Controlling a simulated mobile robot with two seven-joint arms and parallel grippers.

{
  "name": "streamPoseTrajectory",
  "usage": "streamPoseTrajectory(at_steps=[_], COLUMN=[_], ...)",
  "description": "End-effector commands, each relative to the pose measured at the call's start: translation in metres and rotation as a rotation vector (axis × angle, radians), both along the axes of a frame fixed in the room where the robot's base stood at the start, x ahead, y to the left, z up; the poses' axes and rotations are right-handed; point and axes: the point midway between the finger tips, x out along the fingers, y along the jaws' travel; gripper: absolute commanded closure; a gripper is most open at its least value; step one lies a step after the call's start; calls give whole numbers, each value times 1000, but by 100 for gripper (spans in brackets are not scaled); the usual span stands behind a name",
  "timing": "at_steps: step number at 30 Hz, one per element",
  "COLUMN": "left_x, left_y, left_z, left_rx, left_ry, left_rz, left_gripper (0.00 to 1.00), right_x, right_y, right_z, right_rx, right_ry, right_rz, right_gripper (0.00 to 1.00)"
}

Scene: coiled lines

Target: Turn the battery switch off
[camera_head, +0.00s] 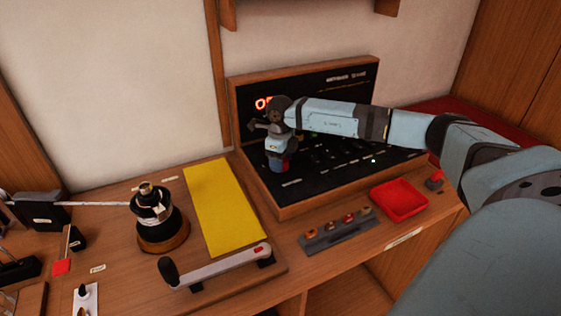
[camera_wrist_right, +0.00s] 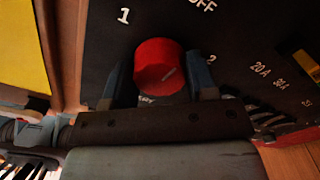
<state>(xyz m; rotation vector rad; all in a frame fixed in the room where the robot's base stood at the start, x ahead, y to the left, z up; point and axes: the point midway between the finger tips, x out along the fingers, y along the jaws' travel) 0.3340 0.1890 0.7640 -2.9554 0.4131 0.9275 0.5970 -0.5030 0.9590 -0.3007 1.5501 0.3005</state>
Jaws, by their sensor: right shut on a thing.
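The battery switch is a round red knob (camera_wrist_right: 158,66) on a black panel (camera_head: 335,105), shown in the right wrist view. The labels OFF, 1 and 2 are printed around it. My right gripper (camera_wrist_right: 160,82) is shut on the knob, with one blue finger on each side. A small pale mark shows on the knob's face, but I cannot tell which label it points to. In the head view my right gripper (camera_head: 279,162) is at the panel's lower left and mostly hides the knob. My left gripper is not seen.
A yellow sheet (camera_head: 220,205) lies left of the panel. A winch (camera_head: 157,215) with a line and a crank handle (camera_head: 218,267) stand on the wooden counter. A red tray (camera_head: 399,199) and a grey rack (camera_head: 336,236) with several small items lie in front of the panel.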

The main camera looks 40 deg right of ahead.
Motion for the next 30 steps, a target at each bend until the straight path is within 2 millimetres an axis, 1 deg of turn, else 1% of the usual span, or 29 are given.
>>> streamPoseTrajectory(at_steps=[9, 23, 24, 26, 27, 30], left_x=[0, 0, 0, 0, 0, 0], left_y=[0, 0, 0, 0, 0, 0], left_z=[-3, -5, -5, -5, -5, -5], left_rx=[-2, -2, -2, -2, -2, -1], left_ry=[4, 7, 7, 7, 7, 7], left_rz=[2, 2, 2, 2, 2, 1], left_gripper=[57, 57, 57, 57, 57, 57], right_x=[0, 0, 0, 0, 0, 0], right_y=[0, 0, 0, 0, 0, 0], right_z=[0, 1, 1, 1, 1, 0], right_rx=[-1, 0, 0, 0, 0, 0], right_ry=[-1, -1, -1, -1, -1, -1], right_rz=[86, 95, 95, 95, 95, 95], right_gripper=[71, 71, 38, 25, 22, 22])
